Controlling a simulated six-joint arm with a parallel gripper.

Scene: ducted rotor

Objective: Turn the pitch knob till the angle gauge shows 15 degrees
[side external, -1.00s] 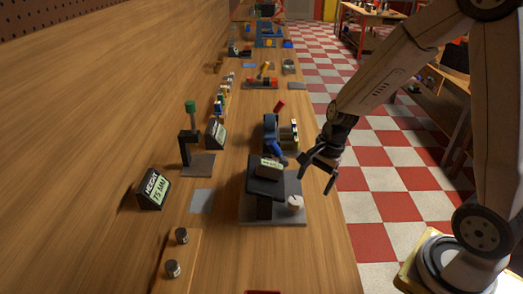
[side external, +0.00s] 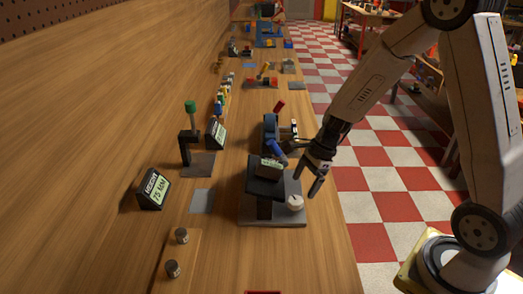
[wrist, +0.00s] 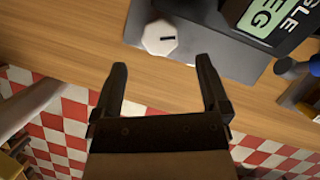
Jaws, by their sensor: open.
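The white pitch knob (side external: 295,202) sits on the right part of a grey base plate (side external: 275,218). In the wrist view the knob (wrist: 160,38) is a faceted white disc with a dark mark on top. The angle gauge (side external: 271,168) stands on a dark block above the plate; its display (wrist: 268,20) is cut off in the wrist view, showing parts of its lettering but no readable number. My gripper (side external: 309,192) is open and empty, above and to the right of the knob. In the wrist view its fingertips (wrist: 162,66) lie just short of the knob, apart from it.
A height display (side external: 155,190) reading 75 MM stands at the left. A stand with a green-topped post (side external: 190,135) is behind it. A blue device (side external: 271,135) stands behind the gauge. The bench's right edge runs below my gripper, with checkered floor beyond.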

